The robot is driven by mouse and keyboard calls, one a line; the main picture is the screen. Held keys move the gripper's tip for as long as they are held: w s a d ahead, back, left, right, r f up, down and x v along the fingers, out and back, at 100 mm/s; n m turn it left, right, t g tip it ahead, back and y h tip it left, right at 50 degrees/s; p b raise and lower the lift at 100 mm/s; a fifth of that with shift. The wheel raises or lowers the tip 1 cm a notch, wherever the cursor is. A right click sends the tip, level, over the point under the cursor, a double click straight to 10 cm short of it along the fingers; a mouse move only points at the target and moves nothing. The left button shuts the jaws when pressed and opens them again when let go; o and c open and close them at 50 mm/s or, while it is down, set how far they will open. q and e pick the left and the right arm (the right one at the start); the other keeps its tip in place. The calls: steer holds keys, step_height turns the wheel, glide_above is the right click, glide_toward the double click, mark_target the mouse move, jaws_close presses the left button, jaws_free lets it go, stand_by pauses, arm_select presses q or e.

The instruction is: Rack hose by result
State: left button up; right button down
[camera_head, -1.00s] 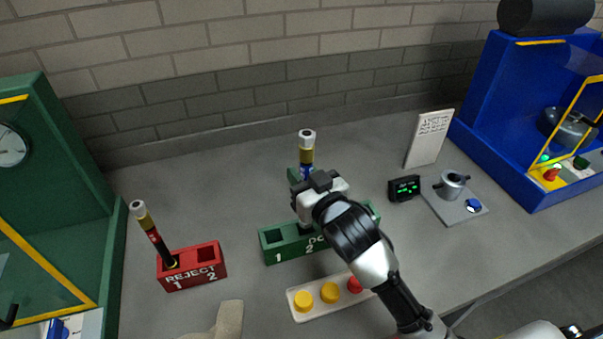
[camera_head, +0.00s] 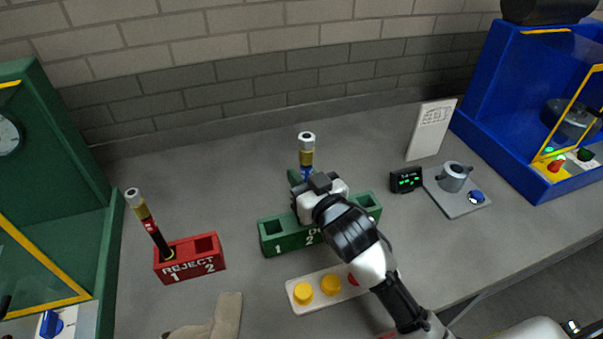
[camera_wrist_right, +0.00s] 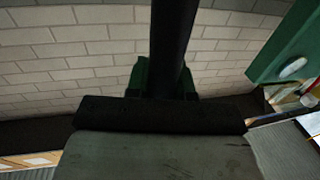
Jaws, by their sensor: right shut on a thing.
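My right gripper (camera_head: 310,186) is shut on a dark hose (camera_head: 306,156) with a blue marking, a brass collar and a silver end fitting. The hose stands upright over the middle of the green rack (camera_head: 292,244). The gripper and arm hide its lower end, so I cannot tell if it is inside a slot. The green rack's slot 1 shows empty. In the right wrist view the dark hose (camera_wrist_right: 172,50) rises from the gripper. A second hose (camera_head: 148,225), with a red marking, leans in slot 1 of the red REJECT rack (camera_head: 196,268). REJECT slot 2 is empty.
A button panel (camera_head: 317,287) lies in front of the green rack. A small display (camera_head: 405,180), a grey fixture (camera_head: 455,182) and a white card (camera_head: 431,130) stand right. A green machine (camera_head: 50,170) is left, a blue one (camera_head: 500,90) right. A beige object (camera_head: 220,320) lies at the front.

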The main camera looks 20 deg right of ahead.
step_height(320, 180, down, 4)
steer(key=shift+r+b, duration=0.15)
steer(key=shift+b, duration=0.9)
steer(key=c, duration=0.9)
jaws_free()
steer(key=b+v, duration=0.2)
steer(key=v, duration=0.9)
